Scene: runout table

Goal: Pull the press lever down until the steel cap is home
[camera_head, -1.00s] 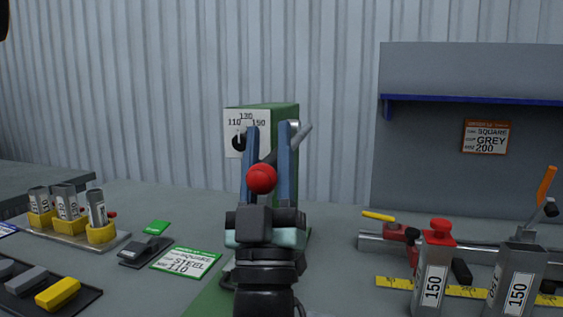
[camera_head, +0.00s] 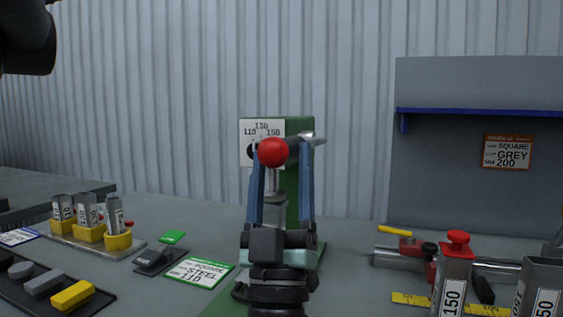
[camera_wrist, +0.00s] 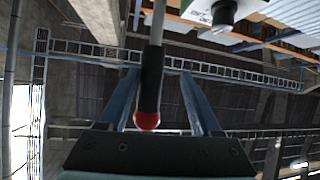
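The press (camera_head: 304,128) is a green column with a white scale plate (camera_head: 250,128) at the middle of the head view. Its lever ends in a red ball knob (camera_head: 272,152) and stands roughly level, its knob toward the camera. My gripper (camera_head: 281,155) points up in front of the press. Its blue fingers are apart, with clear gaps beside the lever. The wrist view shows the red knob (camera_wrist: 147,121) and dark lever grip (camera_wrist: 152,75) between the spread fingers. A grey steel part (camera_head: 274,206) shows between the fingers under the lever; I cannot tell the steel cap apart there.
At left are a tray of steel pieces in yellow holders (camera_head: 118,241), a black tray with blocks (camera_head: 20,288) and a green-edged card (camera_head: 199,271). At right are a red-topped block (camera_head: 455,280), a metal rail and a grey panel with a blue shelf (camera_head: 480,112).

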